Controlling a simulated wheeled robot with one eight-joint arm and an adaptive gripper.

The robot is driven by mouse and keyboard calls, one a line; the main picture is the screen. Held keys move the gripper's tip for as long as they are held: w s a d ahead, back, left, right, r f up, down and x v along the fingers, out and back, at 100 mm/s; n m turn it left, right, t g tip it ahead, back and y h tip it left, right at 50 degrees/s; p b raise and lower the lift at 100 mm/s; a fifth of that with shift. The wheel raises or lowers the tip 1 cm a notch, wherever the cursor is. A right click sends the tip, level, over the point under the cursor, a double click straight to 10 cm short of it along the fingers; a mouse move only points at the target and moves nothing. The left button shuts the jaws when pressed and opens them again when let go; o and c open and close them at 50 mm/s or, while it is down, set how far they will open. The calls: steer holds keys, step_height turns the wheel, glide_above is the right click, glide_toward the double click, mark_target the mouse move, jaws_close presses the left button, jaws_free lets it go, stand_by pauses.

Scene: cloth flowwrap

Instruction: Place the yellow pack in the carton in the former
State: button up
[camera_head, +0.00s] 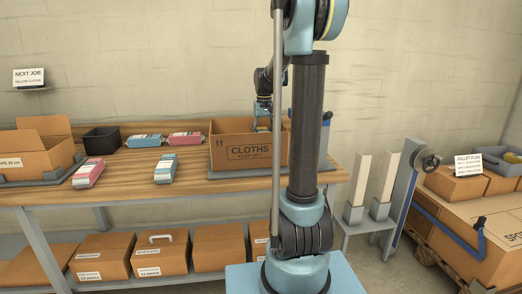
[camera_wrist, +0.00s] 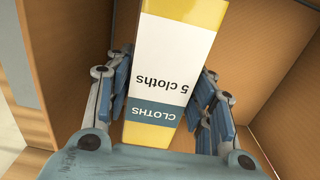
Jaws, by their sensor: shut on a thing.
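In the wrist view a yellow pack (camera_wrist: 178,60) with a white label reading "5 cloths" and a blue band is between the two fingers of my gripper (camera_wrist: 165,110). The gripper is shut on it. Brown cardboard walls of the carton (camera_wrist: 265,50) surround the pack and fingers. In the head view my gripper (camera_head: 263,112) points down at the open carton (camera_head: 249,152), marked "CLOTHS", on the bench. The pack is not visible there. I cannot tell whether the pack touches the carton floor.
Blue packs (camera_head: 165,168) and pink packs (camera_head: 88,173) lie on the bench left of the carton. A black bin (camera_head: 102,140) and another open carton (camera_head: 40,150) stand farther left. Closed boxes (camera_head: 160,252) fill the lower shelf. A tape stand (camera_head: 405,180) is at right.

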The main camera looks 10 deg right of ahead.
steer(key=shift+a+f, duration=0.1)
steer(key=shift+f, duration=2.45)
steer(key=o, duration=1)
steer(key=shift+f, duration=0.1)
steer(key=shift+o, duration=0.2)
step_height(320, 180, up, 12)
steer(key=shift+r, duration=0.15)
